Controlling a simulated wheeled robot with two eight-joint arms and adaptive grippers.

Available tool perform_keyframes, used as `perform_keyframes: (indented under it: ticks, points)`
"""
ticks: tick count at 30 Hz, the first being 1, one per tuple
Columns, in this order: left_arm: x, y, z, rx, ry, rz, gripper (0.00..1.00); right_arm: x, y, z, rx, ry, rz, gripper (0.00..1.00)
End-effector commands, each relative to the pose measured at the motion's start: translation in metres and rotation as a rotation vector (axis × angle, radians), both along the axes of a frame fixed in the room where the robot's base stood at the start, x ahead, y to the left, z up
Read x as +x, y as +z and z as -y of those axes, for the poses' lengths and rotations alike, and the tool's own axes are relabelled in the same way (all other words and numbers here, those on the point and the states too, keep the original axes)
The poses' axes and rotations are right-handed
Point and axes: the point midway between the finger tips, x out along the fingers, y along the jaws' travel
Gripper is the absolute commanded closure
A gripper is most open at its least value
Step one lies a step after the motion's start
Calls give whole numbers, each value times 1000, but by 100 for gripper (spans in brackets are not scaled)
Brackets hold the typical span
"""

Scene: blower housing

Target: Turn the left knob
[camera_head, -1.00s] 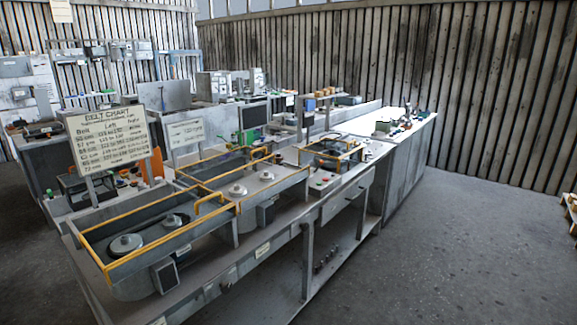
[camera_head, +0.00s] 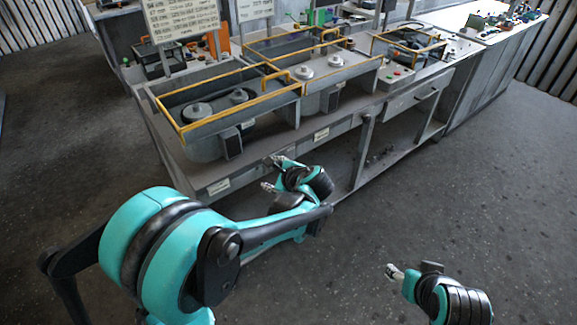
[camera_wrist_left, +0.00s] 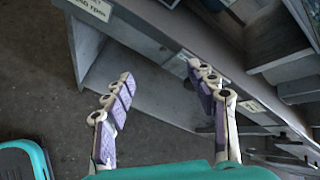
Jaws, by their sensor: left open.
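My left gripper (camera_head: 269,172) is open and empty, with its two fingers apart, in front of the bench's front edge. In the left wrist view my left gripper (camera_wrist_left: 160,85) also shows its fingers spread, with nothing between them but the bench's front and dark space below. I cannot make out the left knob in either view now; the gripper may cover part of the bench front. My right gripper (camera_head: 393,271) hangs over the floor at lower right, and its finger opening is too small to judge.
The long grey bench (camera_head: 345,122) carries yellow-railed blower housings (camera_head: 205,140) and a box with buttons (camera_head: 397,75). White labels (camera_head: 218,187) mark its front edge. A belt chart sign (camera_head: 182,18) stands behind. The floor (camera_head: 480,190) to the right is clear.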

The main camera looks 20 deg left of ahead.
Motion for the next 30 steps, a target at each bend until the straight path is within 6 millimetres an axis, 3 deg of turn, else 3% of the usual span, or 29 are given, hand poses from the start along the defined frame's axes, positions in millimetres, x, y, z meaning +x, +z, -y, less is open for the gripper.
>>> perform_keyframes:
  ticks: [3,9,18,23,30]
  points:
    - [36,-17,15,249,-108,-90,43,0,3,0,0,0,0,43]
    - [72,-51,44,667,-227,-250,43,0,7,0,0,0,0,43]
    - [78,-88,77,1057,-267,-414,43,0,10,0,0,0,0,43]
    - [80,-92,74,1099,-264,-435,43,0,7,0,0,0,0,43]
    - [103,-94,44,1096,-264,-436,43,0,-5,0,0,0,0,43]
